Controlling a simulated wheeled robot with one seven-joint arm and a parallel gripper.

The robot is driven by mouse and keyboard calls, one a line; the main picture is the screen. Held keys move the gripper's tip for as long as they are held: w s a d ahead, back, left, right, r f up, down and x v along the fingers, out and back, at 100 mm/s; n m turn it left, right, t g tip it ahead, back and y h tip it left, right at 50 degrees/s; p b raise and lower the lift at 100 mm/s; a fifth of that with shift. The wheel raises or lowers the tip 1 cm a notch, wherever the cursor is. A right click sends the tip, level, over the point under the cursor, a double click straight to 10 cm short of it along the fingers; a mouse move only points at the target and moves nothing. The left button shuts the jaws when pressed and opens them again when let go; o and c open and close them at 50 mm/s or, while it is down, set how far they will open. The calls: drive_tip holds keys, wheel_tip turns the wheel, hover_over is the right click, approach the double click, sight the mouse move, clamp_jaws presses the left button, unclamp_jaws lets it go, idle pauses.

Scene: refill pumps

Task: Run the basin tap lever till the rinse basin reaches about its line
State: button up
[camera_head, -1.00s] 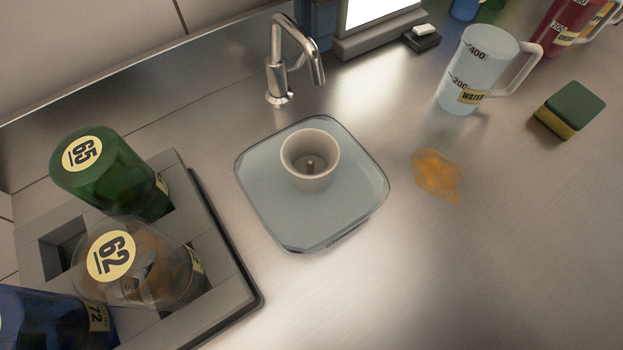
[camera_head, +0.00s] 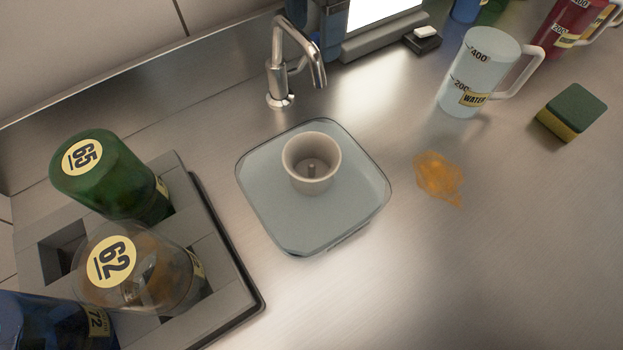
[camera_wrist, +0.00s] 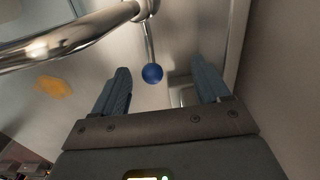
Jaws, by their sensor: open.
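The chrome basin tap (camera_head: 283,62) stands behind the rinse basin (camera_head: 262,232), its spout bent toward it. The clear, square basin has a pale blue-grey inside; I cannot make out its line or the exact water level. No stream shows from the spout. In the wrist view the tap lever (camera_wrist: 149,42) is a thin metal rod with a blue ball end (camera_wrist: 152,73). My gripper (camera_wrist: 160,72) is open, its two blue-grey fingers apart on either side of the ball, with none visibly touching it. Blue-grey parts behind the tap in the head view look like my gripper.
A beige cup (camera_head: 311,165) is in the basin. A rack (camera_head: 185,180) with numbered bottles is at left. A WATER jug (camera_head: 470,75), a sponge (camera_head: 572,112) and an orange spill (camera_head: 438,178) are at right. The front counter is clear.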

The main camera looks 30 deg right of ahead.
drive_tip(key=o, duration=0.3)
wheel_tip(320, 180, up, 9)
drive_tip(key=p, duration=0.2)
drive_tip(key=shift+p, duration=0.4)
idle(1.3)
drive_tip(key=shift+s, duration=0.15)
idle(0.4)
